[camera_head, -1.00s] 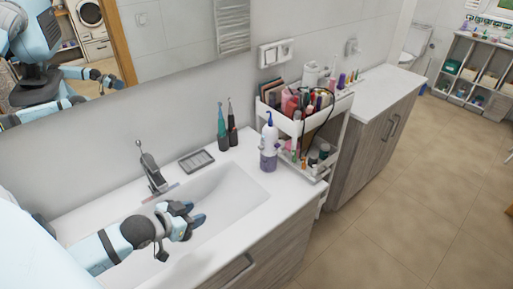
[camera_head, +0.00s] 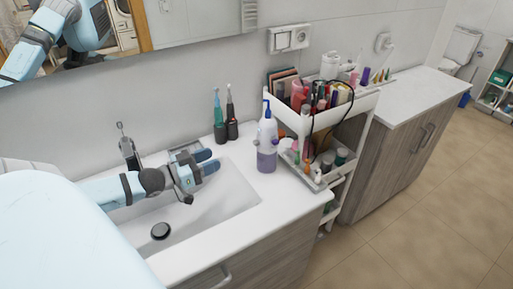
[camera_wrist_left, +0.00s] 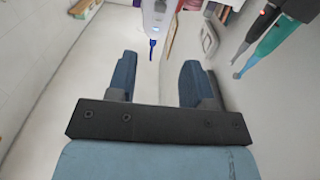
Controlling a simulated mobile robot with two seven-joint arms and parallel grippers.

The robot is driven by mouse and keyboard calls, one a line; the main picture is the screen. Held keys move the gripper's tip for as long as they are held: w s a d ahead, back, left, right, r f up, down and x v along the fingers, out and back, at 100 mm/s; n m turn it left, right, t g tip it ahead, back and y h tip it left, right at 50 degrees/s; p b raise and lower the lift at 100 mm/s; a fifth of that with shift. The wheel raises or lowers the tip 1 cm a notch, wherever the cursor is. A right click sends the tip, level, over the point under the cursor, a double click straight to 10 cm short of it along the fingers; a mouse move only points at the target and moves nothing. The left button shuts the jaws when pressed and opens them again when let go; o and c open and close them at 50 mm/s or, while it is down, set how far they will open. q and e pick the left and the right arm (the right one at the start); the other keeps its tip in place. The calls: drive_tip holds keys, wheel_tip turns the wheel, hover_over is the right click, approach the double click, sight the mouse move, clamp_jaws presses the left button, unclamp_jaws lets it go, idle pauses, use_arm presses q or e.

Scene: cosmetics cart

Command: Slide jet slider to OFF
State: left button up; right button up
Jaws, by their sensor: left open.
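A white bottle-shaped device with a blue nozzle and a purple lower part (camera_head: 267,135) stands upright on the counter, right of the sink; it looks like a water flosser. I cannot make out a jet slider on it. My left gripper (camera_head: 208,162) is open and empty above the back of the basin. Its fingers point right toward the device, with a gap between. In the left wrist view the device (camera_wrist_left: 158,14) shows at the top, beyond the gap between the open fingers (camera_wrist_left: 156,80), with its blue nozzle pointing down in the picture. My right gripper is not in view.
Two electric toothbrushes (camera_head: 219,125) stand behind the gripper near the wall. A white cart (camera_head: 352,111) full of cosmetics stands close right of the device. The front counter (camera_head: 240,232) is clear.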

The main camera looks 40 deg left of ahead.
sight(254, 143)
use_arm(q)
drive_tip(key=x, duration=1.2)
drive_tip(key=shift+w, duration=0.15)
drive_tip(key=shift+w+d, duration=0.2)
drive_tip(key=shift+w, duration=0.3)
drive_tip(key=shift+c, duration=0.2)
